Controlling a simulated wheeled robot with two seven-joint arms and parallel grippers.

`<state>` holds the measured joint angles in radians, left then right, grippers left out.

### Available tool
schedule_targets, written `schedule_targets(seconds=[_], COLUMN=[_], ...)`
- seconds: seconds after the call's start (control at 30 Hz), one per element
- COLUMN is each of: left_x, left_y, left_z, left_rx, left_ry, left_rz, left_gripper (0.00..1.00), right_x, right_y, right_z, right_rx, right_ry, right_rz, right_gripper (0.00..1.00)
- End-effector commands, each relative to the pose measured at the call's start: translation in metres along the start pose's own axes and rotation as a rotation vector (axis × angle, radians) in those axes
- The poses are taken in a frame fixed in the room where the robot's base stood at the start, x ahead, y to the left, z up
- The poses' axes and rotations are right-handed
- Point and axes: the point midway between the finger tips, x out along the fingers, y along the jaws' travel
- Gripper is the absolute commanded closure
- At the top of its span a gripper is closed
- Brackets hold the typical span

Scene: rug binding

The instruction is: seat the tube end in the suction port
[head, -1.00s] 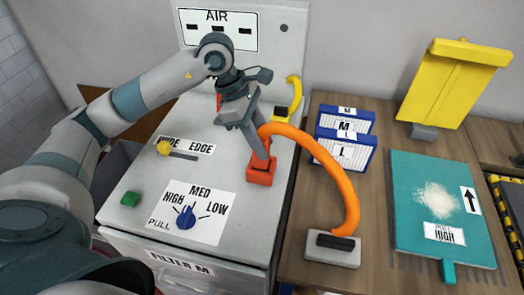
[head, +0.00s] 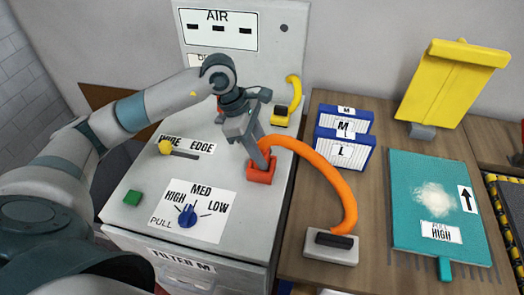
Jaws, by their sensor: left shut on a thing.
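The orange tube (head: 333,180) arches from a grey floor-tool head (head: 331,247) on the wooden table up to my left gripper. My left gripper (head: 264,152) is shut on the tube's upper end, with its fingers pointing down over the red square port (head: 262,171) on the grey machine top. The fingers hide the tube's tip, so I cannot tell whether it is inside the port or just above it. My right gripper is not in view.
The machine top (head: 150,215) carries a blue dial (head: 187,216), a green button (head: 132,198), a yellow slider knob (head: 166,148) and a yellow hose (head: 296,92). Blue-and-white boxes (head: 343,149), a teal rug (head: 420,180) and a yellow scoop-like piece (head: 450,85) are at the right.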

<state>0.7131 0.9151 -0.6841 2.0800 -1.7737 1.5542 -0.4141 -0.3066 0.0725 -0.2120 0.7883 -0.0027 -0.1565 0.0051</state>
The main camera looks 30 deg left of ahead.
Motion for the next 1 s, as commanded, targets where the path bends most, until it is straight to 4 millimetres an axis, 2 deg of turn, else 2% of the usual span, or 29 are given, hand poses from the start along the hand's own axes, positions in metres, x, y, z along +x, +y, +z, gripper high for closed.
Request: schedule_targets(seconds=[0.2,0.37,0.4,0.47,0.5,0.7,1.0], left_x=[0.001,0.002,0.002,0.002,0.002,0.002,-0.001], left_y=[0.000,0.000,0.000,0.000,0.000,0.000,0.000], left_z=[0.000,-0.001,-0.001,-0.001,-0.001,-0.001,0.001], left_rx=[0.000,0.000,0.000,0.000,0.000,0.000,0.000], left_ry=[0.000,0.000,0.000,0.000,0.000,0.000,0.000], left_rz=[0.001,0.001,0.000,0.000,0.000,0.000,0.000], left_gripper=[0.94,0.94,0.67,0.52,0.50,0.50,0.50], right_x=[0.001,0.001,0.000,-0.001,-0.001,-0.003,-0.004], right_y=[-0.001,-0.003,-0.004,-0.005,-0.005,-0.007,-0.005], right_z=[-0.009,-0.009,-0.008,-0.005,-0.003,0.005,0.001], right_rx=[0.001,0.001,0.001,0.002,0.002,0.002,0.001], right_ry=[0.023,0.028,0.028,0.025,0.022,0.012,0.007], right_rz=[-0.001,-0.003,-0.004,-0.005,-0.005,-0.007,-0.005], right_gripper=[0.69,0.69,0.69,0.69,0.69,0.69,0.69])
